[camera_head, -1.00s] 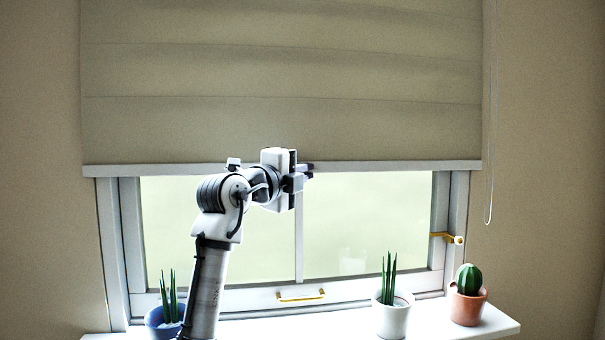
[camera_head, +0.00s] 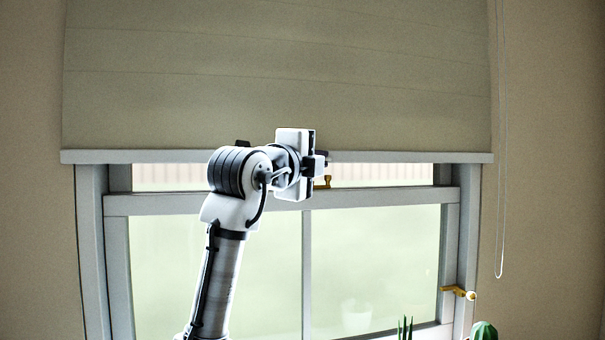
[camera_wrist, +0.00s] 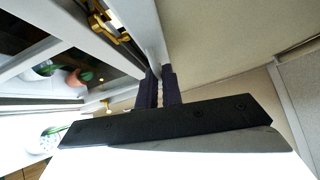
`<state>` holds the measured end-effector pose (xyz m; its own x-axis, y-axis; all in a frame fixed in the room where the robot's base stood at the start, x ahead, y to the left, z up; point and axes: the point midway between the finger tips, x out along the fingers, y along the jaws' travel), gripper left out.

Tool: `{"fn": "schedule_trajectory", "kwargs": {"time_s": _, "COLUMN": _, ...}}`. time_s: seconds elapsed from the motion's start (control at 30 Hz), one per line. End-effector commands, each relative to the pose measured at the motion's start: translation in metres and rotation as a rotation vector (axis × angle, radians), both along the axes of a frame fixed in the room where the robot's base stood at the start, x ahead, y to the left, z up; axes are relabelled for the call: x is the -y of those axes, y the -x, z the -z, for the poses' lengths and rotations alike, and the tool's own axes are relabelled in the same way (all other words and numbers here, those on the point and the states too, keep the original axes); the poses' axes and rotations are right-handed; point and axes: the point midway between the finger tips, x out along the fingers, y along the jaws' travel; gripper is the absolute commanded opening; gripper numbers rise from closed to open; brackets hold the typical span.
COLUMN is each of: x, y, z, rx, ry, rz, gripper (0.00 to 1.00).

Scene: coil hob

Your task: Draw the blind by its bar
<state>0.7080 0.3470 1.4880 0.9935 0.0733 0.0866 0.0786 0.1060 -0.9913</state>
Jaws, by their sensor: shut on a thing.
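The blind (camera_head: 280,80) is a beige fabric sheet hanging over the upper part of the window. Its pale bar (camera_head: 410,157) runs level along the lower edge, above the window's horizontal middle rail (camera_head: 390,197). My gripper (camera_head: 322,159) is at the bar, a little right of its middle. In the wrist view the dark fingers (camera_wrist: 160,78) are shut with the bar (camera_wrist: 149,35) between them. The exact contact is partly hidden by my wrist in the head view.
A brass latch (camera_head: 323,182) sits on the middle rail close below my gripper. A brass handle (camera_head: 458,292) juts from the right of the frame. A looped cord (camera_head: 504,170) hangs at the right. A cactus (camera_head: 484,331) and spiky plant (camera_head: 405,328) stand low at the right.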

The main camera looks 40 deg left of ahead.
Motion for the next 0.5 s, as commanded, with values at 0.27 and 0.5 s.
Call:
{"fn": "schedule_trajectory", "kwargs": {"time_s": 0.27, "x": 0.009, "y": 0.0, "z": -0.037, "rx": 0.0, "ry": 0.004, "rz": -0.003, "gripper": 0.0}}
{"fn": "schedule_trajectory", "kwargs": {"time_s": 0.5, "x": 0.01, "y": 0.0, "z": -0.045, "rx": 0.001, "ry": 0.004, "rz": -0.004, "gripper": 0.0}}
